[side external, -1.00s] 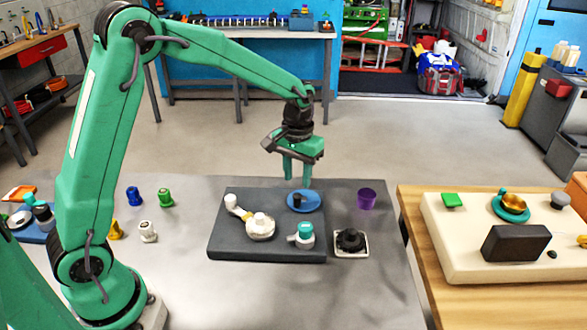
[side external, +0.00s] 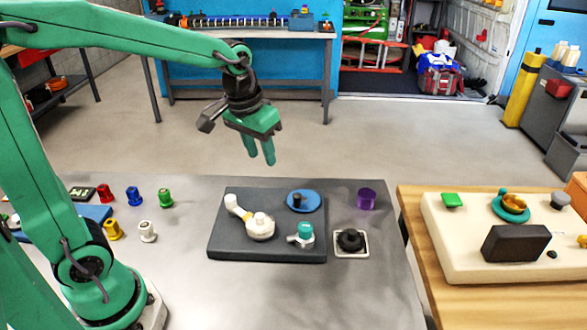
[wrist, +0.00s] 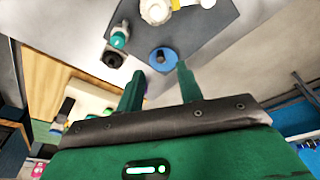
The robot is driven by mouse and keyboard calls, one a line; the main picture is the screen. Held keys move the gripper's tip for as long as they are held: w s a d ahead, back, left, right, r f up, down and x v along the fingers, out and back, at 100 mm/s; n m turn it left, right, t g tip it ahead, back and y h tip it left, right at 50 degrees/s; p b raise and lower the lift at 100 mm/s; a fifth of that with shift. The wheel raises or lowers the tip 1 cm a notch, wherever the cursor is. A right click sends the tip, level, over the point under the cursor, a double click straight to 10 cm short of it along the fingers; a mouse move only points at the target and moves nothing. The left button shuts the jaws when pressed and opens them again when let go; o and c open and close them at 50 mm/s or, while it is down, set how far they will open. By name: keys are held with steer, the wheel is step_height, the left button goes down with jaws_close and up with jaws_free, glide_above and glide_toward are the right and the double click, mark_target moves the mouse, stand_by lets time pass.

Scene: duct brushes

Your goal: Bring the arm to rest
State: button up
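My gripper (side external: 261,160) hangs in the air behind and above the dark grey board (side external: 225,247), fingers pointing down. In the wrist view its fingers (wrist: 158,74) stand apart with nothing between them. The board carries a blue disc (side external: 311,201) with a dark peg (side external: 298,200) on it. It also carries a white round part with a handle (side external: 260,227) and a teal and white knob (side external: 301,236). The blue disc also shows in the wrist view (wrist: 155,64), well below the fingertips.
A black knob on a white plate (side external: 350,241) and a purple cup (side external: 367,197) stand right of the board. Several coloured bobbins, among them a green one (side external: 166,198), stand left. A wooden table (side external: 415,225) with a cream block (side external: 450,255) is at the right.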

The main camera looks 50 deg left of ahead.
steer(key=s+r+m+t, duration=0.1)
steer(key=s+r+t, duration=0.1)
steer(key=s, duration=1.2)
steer(key=shift+a+r+m+t, duration=0.15)
steer(key=shift+r+m+t, duration=0.15)
steer(key=shift+t, duration=0.2)
steer(key=shift+w, duration=0.15)
steer(key=m+g, duration=0.3)
steer(key=g, duration=0.2)
glide_above(297, 195)
steer(key=f, duration=1)
steer(key=shift+s+f, duration=0.2)
steer(key=shift+s, duration=0.2)
steer(key=shift+w+f+g, duration=0.3)
steer(key=shift+w+f, duration=0.15)
steer(key=shift+f, duration=0.2)
steer(key=shift+f, duration=0.1)
steer(key=shift+f, duration=4.2)
